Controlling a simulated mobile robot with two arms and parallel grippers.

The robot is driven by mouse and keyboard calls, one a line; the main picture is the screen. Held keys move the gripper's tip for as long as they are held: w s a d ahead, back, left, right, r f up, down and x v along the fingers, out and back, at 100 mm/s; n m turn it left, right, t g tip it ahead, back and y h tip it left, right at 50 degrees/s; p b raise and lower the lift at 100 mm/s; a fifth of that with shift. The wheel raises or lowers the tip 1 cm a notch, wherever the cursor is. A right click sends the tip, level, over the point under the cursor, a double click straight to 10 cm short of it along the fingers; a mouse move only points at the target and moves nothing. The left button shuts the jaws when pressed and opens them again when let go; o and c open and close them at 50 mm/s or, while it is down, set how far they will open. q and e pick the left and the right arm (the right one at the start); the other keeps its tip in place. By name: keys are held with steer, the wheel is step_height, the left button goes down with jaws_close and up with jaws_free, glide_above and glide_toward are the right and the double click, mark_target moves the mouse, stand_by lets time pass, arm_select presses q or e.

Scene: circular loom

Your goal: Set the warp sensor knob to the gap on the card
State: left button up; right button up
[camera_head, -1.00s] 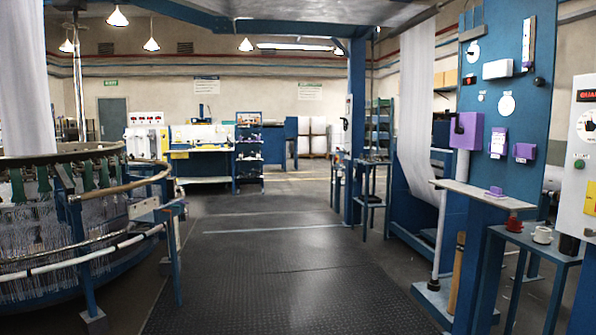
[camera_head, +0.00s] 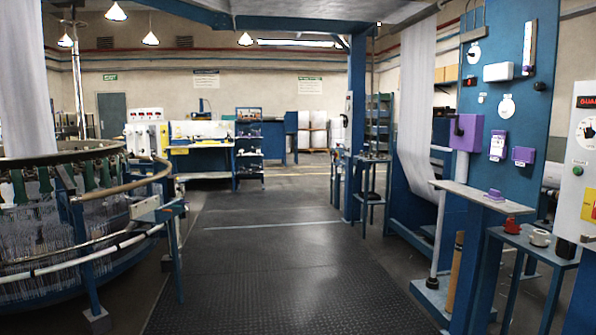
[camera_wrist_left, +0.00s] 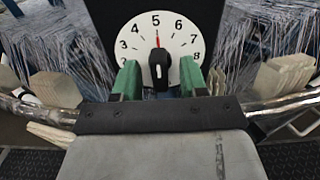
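In the left wrist view, a black knob (camera_wrist_left: 160,71) sits at the middle of a white dial (camera_wrist_left: 181,46) with black numbers. A thin red line above the knob points at the 5. My left gripper (camera_wrist_left: 160,82) has its two green fingers apart, one on each side of the knob, with small gaps showing. The lower part of the dial is hidden. In the head view, a white card (camera_head: 498,146) with purple edging hangs on the blue column. Its writing is too small to read, and no gap on it can be made out. Neither gripper is seen in the head view.
A purple box (camera_head: 466,131) with a black knob is on the blue column (camera_head: 515,85), above a narrow shelf (camera_head: 478,195). The circular loom (camera_head: 60,230) is at left. The dark floor (camera_head: 280,265) between is clear.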

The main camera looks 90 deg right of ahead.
arm_select(q)
steer(key=p+v, duration=0.1)
steer(key=v, duration=0.6)
stand_by(0.3)
stand_by(2.3)
